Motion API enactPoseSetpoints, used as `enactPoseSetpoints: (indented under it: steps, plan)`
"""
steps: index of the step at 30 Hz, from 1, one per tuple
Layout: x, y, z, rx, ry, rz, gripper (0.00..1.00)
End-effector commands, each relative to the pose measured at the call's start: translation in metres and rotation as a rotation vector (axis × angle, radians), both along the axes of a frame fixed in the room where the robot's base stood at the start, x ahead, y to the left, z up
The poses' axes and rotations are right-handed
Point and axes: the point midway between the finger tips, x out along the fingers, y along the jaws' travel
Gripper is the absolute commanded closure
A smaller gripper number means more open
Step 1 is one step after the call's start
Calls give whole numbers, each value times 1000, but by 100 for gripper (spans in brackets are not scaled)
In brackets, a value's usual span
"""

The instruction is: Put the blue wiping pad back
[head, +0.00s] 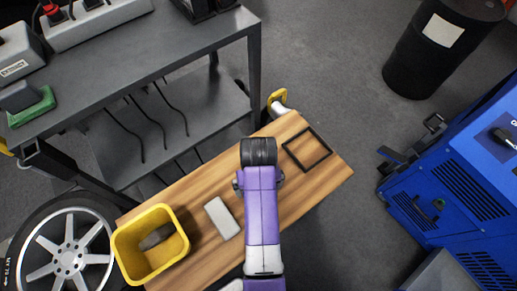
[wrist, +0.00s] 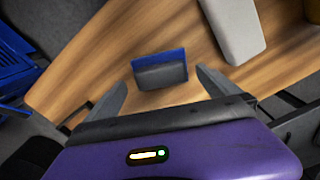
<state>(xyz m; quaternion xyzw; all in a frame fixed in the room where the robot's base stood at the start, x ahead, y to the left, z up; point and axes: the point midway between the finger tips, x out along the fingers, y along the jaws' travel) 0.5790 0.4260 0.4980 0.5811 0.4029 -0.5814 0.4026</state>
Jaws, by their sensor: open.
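The blue wiping pad (wrist: 160,57) with its dark grey grip (wrist: 161,76) sits on the wooden top in the wrist view. In the head view it does not show; my arm covers that part of the top. My gripper (wrist: 161,78) is open, with one finger at either side of the pad's grip in the picture. I cannot tell how far the fingertips are above the top. A black square outline (head: 306,149) is on the wooden top, right of my arm, with nothing inside it.
On the wooden top (head: 185,190), a pale grey block (head: 222,218) lies left of my arm. A yellow bin (head: 150,245) holding a dark item stands at its left end. A green pad (head: 33,108) sits on the grey bench. A blue machine (head: 460,190) stands at right.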

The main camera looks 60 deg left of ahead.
Motion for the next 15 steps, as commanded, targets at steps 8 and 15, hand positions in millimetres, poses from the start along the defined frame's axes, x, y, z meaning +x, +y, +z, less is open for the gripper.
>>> enactPoseSetpoints:
  steps: [8, 15]
  plan:
    - [1, 1, 57, 2, -2, 0, 0]
    - [0, 0, 76, 0, -1, 0, 0]
